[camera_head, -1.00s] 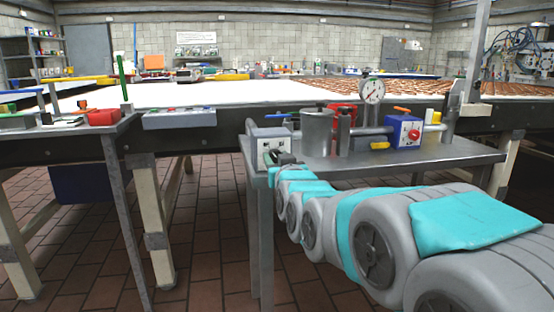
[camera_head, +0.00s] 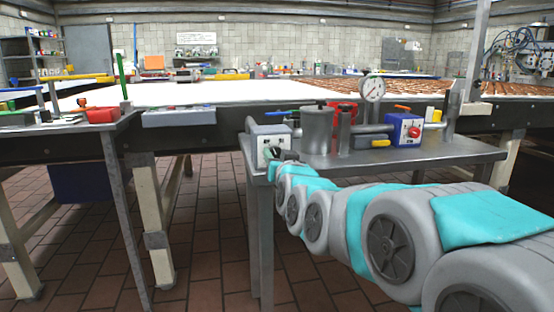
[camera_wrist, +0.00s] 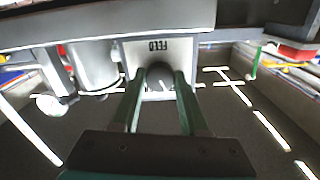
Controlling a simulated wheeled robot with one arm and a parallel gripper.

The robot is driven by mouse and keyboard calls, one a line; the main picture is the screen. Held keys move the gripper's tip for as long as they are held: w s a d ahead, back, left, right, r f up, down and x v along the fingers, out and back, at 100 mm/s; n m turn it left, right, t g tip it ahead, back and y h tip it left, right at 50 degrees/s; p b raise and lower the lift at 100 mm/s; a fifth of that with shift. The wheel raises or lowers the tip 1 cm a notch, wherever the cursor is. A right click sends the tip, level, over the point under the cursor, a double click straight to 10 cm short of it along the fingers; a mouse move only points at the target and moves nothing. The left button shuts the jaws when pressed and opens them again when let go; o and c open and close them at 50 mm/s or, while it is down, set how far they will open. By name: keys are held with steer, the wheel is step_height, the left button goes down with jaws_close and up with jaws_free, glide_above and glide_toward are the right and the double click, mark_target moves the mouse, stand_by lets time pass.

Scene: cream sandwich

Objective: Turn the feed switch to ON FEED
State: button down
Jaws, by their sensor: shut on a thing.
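The feed switch box (camera_head: 270,142) is a small grey-white box at the left end of the metal side table. In the wrist view its white label plate (camera_wrist: 157,46) shows the word FEED upside down. The dark round switch knob (camera_wrist: 159,73) lies between my fingertips. My gripper (camera_wrist: 159,84) is shut on the knob from the front, one green finger on each side. In the head view my gripper (camera_head: 276,153) hides part of the knob. I cannot read the ON mark or tell where the knob points.
A metal cylinder (camera_head: 317,130), a round gauge (camera_head: 372,89) and a blue box with a red knob (camera_head: 405,130) stand right of the switch on the side table (camera_head: 440,156). A white conveyor (camera_head: 230,94) runs behind. The tiled floor at left centre is clear.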

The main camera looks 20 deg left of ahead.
steer(key=m+b, duration=0.1)
steer(key=m, duration=0.4)
steer(key=shift+f+m, duration=0.15)
steer(key=shift+m, duration=0.15)
steer(key=m, duration=0.6)
steer(key=shift+b, duration=0.4)
steer(key=shift+c, duration=2.1)
jaws_free()
steer(key=shift+s, duration=0.1)
steer(key=v, duration=0.7)
steer(key=shift+s+d, duration=0.2)
steer(key=shift+s, duration=0.1)
